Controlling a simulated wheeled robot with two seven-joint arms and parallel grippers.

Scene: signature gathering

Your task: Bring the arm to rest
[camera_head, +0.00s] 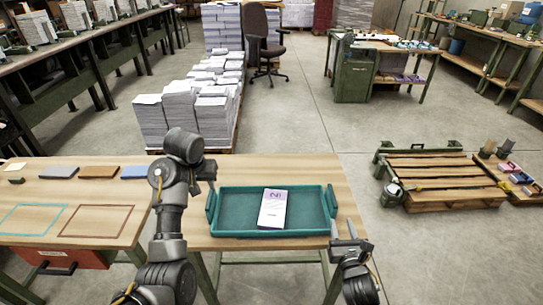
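My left arm rises from the bottom edge over the wooden table (260,168). Its gripper (206,186) is near the left end of the teal tray (300,194); the view does not show clearly whether its fingers are apart or touch the tray. My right gripper (343,231) is at the table's front right corner, just right of the tray. Its fingers point up and look apart, with nothing between them. A white booklet (273,208) with dark print lies inside the tray.
A teal outline (30,219) and a brown outline (97,222) mark the table's left part. Blue, brown and grey flat pieces (98,172) lie behind them. Paper stacks (197,105) stand beyond the table. A wooden pallet (440,178) lies on the floor at right.

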